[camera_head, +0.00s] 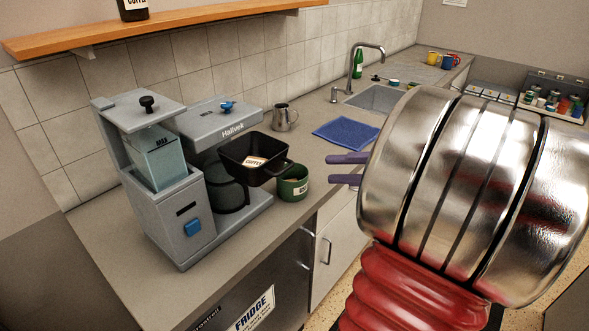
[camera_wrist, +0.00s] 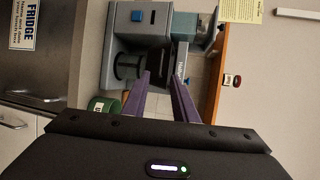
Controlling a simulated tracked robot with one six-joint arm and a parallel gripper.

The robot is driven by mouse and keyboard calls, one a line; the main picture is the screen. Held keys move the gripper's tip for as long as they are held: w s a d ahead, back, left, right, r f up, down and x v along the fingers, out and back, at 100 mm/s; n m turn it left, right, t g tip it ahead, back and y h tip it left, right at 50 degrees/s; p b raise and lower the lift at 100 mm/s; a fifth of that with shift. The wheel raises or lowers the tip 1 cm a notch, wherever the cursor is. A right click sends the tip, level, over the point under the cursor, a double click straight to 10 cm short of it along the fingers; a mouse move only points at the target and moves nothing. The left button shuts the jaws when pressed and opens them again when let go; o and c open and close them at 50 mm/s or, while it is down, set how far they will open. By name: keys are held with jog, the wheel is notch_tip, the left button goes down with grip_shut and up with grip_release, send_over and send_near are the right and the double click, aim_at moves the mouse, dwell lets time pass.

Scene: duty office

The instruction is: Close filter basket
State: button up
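The basket hangs beside and above a green mug (camera_head: 301,186) on the counter. My gripper (camera_head: 330,169) is to the right of the basket, apart from it, its two purple fingers spread with nothing between them. In the wrist view, turned sideways, the fingers (camera_wrist: 160,85) point toward the coffee machine (camera_wrist: 130,42) and the dark basket area between them; the basket's edges are hard to make out there.
A steel jug (camera_head: 284,118) and a blue cloth (camera_head: 345,133) lie behind the mug. A sink (camera_head: 377,98) with a tap and green bottle is further back. A wooden shelf (camera_head: 180,28) hangs above. The counter front (camera_head: 110,260) is clear.

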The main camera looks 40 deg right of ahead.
jog(key=x, duration=1)
jog(key=shift+w, duration=0.25)
jog(key=shift+a, duration=0.15)
grip_shut()
jog(key=shift+f, duration=0.15)
dwell(0.9)
